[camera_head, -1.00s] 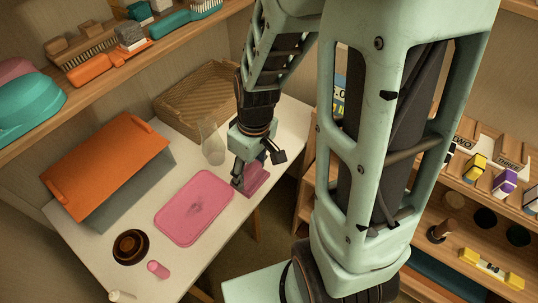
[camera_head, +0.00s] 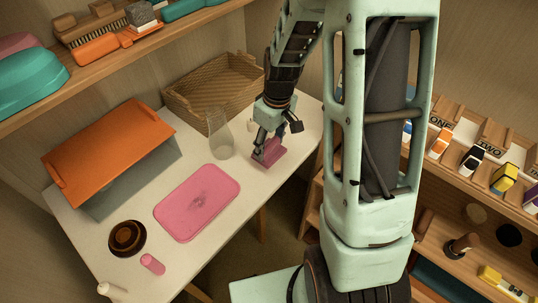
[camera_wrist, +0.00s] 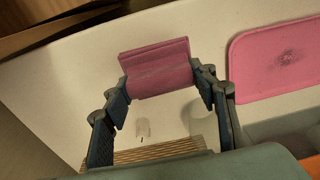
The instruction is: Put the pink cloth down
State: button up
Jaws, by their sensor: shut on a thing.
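The pink cloth (camera_head: 269,153) is a folded, block-like piece. My gripper (camera_head: 268,141) is shut on it, over the right part of the white table (camera_head: 180,270). In the wrist view the cloth (camera_wrist: 157,62) sits between both fingers of my gripper (camera_wrist: 160,84), its wider edge pointing away from the palm. The cloth is at or just above the tabletop; I cannot tell whether it touches. A pink tray (camera_head: 185,215) with a dark smudge lies flat to the left of the cloth, apart from it; it also shows in the wrist view (camera_wrist: 255,80).
A clear glass vessel (camera_head: 220,135) stands close left of my gripper, with a wicker basket (camera_head: 205,107) behind it. An orange-topped stand (camera_head: 105,155), a brown bowl (camera_head: 127,238) and a pink cylinder (camera_head: 152,264) are further left.

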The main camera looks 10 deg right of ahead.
aim_at(273, 140)
jog(key=shift+w+d+f+b, duration=0.1)
jog(key=shift+w+f+b, duration=0.25)
jog(key=shift+w+f, duration=0.4)
jog(key=shift+f+b, duration=1.1)
jog(key=shift+f, duration=0.65)
jog(key=shift+f, duration=0.15)
jog(key=o, duration=1.1)
jog(key=r, duration=0.4)
jog(key=r+p, duration=0.1)
jog(key=r, duration=0.3)
jog(key=d+r, duration=0.1)
jog(key=r, duration=0.3)
jog(key=shift+s+r+p, duration=0.2)
jog(key=shift+s+p, duration=0.15)
